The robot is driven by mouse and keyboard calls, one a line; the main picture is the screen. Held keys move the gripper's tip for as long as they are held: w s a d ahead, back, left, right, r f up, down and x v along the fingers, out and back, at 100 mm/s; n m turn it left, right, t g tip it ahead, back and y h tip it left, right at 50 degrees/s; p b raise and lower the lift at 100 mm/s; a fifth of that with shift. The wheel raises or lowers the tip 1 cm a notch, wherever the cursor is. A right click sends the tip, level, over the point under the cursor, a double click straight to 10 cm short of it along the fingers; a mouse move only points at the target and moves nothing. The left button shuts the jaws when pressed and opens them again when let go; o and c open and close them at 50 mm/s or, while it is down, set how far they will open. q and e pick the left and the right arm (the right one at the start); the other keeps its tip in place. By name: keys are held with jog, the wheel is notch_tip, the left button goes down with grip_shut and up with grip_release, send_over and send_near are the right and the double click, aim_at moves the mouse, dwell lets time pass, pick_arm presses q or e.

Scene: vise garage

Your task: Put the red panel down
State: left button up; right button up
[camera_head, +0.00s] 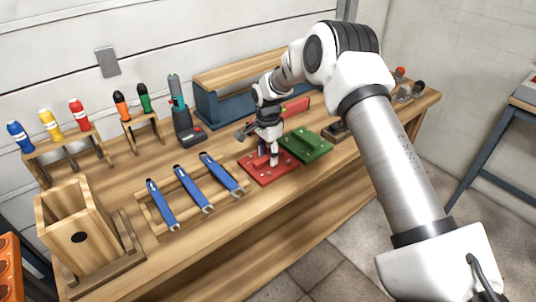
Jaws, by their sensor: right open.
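The red panel (256,172) lies flat on the wooden workbench, just right of the blue-handled tools. A green panel (312,147) lies beside it on the right. My right gripper (273,160) points down over the red panel's right part, with its fingertips at or just above the surface. It is open; whether the fingertips touch the panel cannot be made out. The gripper hides part of the panel. My left gripper is not in view.
Several blue-handled tools (193,189) lie on a wooden rack left of the panel. A wooden box (75,237) stands at the front left. Coloured screwdrivers (79,114) stand in racks at the back. A blue-and-wood toolbox (222,108) stands behind the gripper. The bench's front strip is clear.

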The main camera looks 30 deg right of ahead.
aim_at(268, 156)
notch_tip(268, 156, up, 12)
jog(key=shift+b, duration=0.3)
dwell(0.3)
